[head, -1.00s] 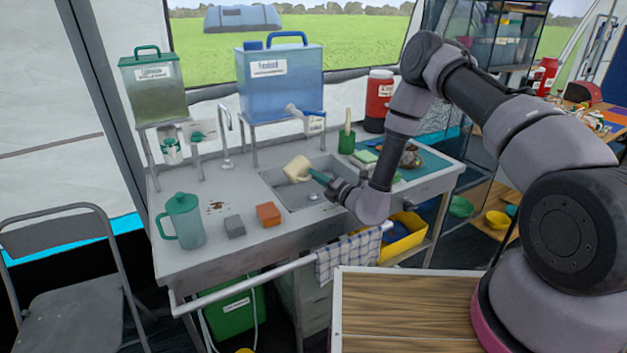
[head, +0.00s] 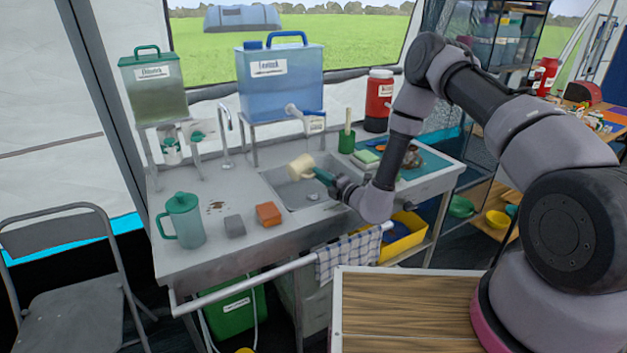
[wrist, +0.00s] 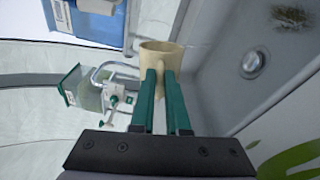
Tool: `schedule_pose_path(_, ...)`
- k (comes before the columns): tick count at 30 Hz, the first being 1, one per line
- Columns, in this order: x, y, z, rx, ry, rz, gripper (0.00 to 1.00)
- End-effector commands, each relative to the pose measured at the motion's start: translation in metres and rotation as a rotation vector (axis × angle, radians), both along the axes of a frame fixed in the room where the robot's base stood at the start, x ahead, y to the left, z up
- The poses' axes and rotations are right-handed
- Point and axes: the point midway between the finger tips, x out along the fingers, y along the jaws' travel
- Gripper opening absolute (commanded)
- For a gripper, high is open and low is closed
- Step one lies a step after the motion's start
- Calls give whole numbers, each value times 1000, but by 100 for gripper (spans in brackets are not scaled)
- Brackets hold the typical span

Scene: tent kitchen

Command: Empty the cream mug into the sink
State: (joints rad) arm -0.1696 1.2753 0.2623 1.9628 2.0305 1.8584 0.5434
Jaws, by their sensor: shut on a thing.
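The cream mug (head: 299,168) is over the sink basin (head: 290,193), tipped well over toward the left in the head view. My gripper (head: 320,175) is shut on the mug's handle and reaches in from the right. In the wrist view the green fingers (wrist: 165,85) close on the handle side of the mug (wrist: 152,52). The mug's rim shows at the top there, but I cannot see what is inside. The basin floor and drain (wrist: 248,65) show to the right of the mug, with a dark brown patch (wrist: 294,18) on the basin floor.
A teal jug (head: 183,222), a grey block (head: 234,226) and an orange block (head: 268,214) stand left of the basin. Behind are the tap (head: 226,140) and the blue water container (head: 280,82). A green cup with a brush (head: 347,143) stands right of the basin.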

Motion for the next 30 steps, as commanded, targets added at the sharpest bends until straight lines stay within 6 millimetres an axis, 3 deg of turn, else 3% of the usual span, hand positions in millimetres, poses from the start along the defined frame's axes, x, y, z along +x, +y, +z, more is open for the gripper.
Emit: schedule_pose_path(30, -1, -2, -10, 121, 114, -1, 0)
